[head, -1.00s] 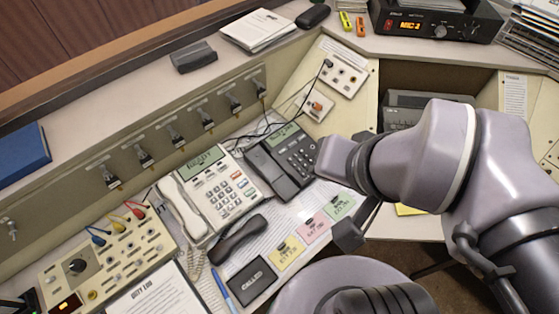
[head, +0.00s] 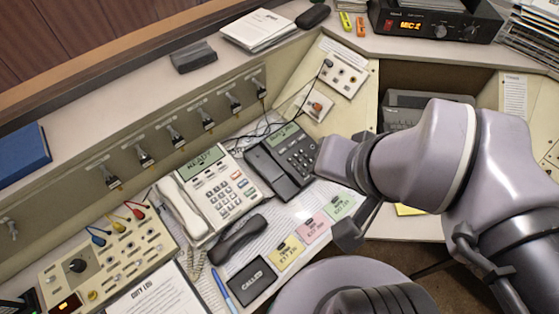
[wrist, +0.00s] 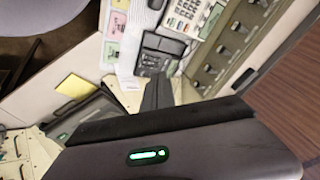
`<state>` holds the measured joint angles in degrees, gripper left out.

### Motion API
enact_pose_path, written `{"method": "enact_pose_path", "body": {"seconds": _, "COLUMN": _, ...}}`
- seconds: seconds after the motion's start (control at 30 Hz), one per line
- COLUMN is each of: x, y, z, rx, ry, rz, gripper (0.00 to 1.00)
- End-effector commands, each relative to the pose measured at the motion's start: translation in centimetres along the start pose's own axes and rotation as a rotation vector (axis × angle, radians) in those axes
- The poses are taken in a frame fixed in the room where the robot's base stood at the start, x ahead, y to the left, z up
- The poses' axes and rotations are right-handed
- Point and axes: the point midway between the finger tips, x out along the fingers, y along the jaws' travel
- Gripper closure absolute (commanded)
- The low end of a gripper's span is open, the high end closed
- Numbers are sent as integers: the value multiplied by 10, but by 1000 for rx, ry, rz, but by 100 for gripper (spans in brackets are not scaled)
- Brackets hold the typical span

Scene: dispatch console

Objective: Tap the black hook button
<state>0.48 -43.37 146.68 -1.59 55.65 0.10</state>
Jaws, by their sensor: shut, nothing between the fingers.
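The black desk phone (head: 282,162) stands on the desk, right of the white phone. Its handset (head: 238,240) lies off it, on the desk in front of the white phone. The cradle strip (head: 264,168) at the phone's left side is bare; the hook button is too small to make out. The black phone also shows in the wrist view (wrist: 160,50), beyond my fingertips. My gripper (wrist: 157,80) is shut and empty, and apart from the phone. In the head view my arm stands to the right of the phone.
The white phone (head: 212,190) has its handset on. Coloured cards (head: 287,252) and a black pad (head: 252,282) lie along the desk's front. A radio (head: 436,20) stands at the back right.

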Motion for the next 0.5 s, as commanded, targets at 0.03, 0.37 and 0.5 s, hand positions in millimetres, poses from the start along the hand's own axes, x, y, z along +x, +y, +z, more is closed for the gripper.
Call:
{"method": "enact_pose_path", "body": {"seconds": 0.03, "x": 0, "y": 0, "z": 0, "rx": 0, "ry": 0, "rz": 0, "gripper": 100}}
{"method": "enact_pose_path", "body": {"seconds": 0.37, "x": 14, "y": -23, "z": 5, "rx": 54, "ry": -108, "rz": -68, "gripper": 100}}
{"method": "enact_pose_path", "body": {"seconds": 0.5, "x": 46, "y": -75, "z": 6, "rx": 210, "ry": -305, "rz": -222, "gripper": 100}}
